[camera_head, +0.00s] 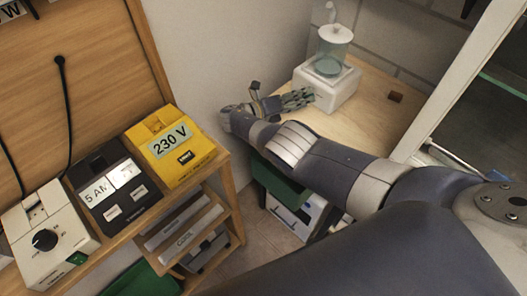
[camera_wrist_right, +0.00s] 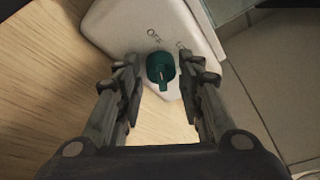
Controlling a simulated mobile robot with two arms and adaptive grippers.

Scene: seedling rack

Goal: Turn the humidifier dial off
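The humidifier (camera_head: 343,88) has a white base and a clear tank with a white lid. It stands on a light wooden top. In the right wrist view its white base (camera_wrist_right: 120,25) carries a teal dial (camera_wrist_right: 160,66), with "OFF" printed above it and a second, partly hidden label to the right. The dial's pale mark points down in the picture, away from "OFF". My right gripper (camera_wrist_right: 160,82) is open, its fingers either side of the dial with gaps. In the head view the right gripper (camera_head: 298,99) is at the base's near left corner. My left gripper is not in view.
A wooden shelf on the left holds a white box with a black knob (camera_head: 45,240), a black "5 A" box (camera_head: 107,190) and a yellow "230 V" box (camera_head: 172,148). A wall stands close behind.

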